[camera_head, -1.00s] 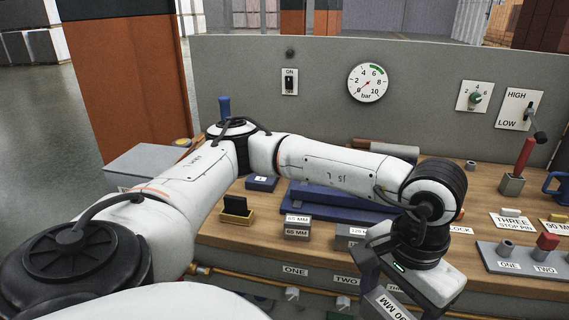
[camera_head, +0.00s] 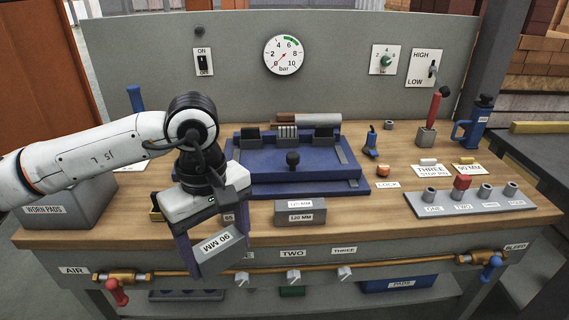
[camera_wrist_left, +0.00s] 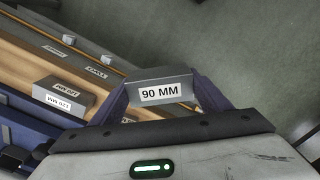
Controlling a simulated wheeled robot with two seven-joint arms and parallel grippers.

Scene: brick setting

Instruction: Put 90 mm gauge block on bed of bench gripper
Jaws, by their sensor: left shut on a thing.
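My left gripper (camera_head: 212,250) is shut on the 90 mm gauge block (camera_head: 222,243), a grey block with a white "90 MM" label. The block is tilted in the head view and hangs in front of the bench's front edge, left of the middle. In the left wrist view the 90 mm block (camera_wrist_left: 160,90) sits between the two fingers. The blue bench gripper (camera_head: 290,165) stands behind and to the right, with dark jaws and a black knob on its bed (camera_head: 262,160). No block shows on the bed. My right gripper is not in view.
A 120 mm block (camera_head: 300,213) stands in front of the bench gripper. A 65 mm block (camera_head: 229,217) is partly hidden by my gripper. A pin rack (camera_head: 470,202) is at the right. Valves and a brass pipe (camera_head: 390,264) run along the bench front.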

